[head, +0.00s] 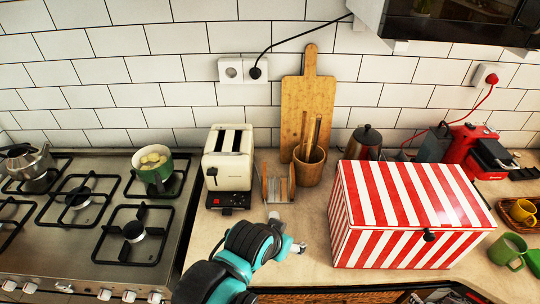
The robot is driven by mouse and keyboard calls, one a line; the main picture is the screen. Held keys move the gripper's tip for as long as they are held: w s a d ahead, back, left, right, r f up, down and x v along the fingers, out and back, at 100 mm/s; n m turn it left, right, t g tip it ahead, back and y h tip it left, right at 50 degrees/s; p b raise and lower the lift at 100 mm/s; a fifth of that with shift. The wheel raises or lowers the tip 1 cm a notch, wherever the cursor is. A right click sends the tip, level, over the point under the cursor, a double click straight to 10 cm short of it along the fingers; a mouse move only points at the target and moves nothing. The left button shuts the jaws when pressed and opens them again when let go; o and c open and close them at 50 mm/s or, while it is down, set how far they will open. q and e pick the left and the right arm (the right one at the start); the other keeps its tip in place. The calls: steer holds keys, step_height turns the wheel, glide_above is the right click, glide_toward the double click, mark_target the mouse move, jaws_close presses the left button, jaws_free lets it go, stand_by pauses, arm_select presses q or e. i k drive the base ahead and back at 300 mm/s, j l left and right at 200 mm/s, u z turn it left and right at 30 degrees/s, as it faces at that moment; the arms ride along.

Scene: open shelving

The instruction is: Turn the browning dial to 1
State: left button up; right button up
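A cream two-slot toaster (228,160) stands on the counter just right of the stove. A dark lever knob (212,171) sits on its front face. A dark control panel (228,199) with small red and light marks is at its base. The browning dial and its setting are too small to make out. My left arm, teal and black, rises from the bottom edge. Its gripper (286,232) is low over the counter, right of and in front of the toaster, apart from it. The arm partly hides the gripper, and its opening is unclear. My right gripper is out of view.
A wooden rack (277,187) and a utensil pot (309,167) stand right of the toaster. A red-and-white striped bread box (400,212) fills the right counter. The stove (80,245) with a green pot (154,170) is left. Counter in front of the toaster is partly clear.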

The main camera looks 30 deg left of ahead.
mark_target(237, 197)
steer(key=k+l+u, duration=0.1)
steer(key=u, duration=1.1)
steer(key=i+u, duration=0.2)
steer(key=k, duration=0.05)
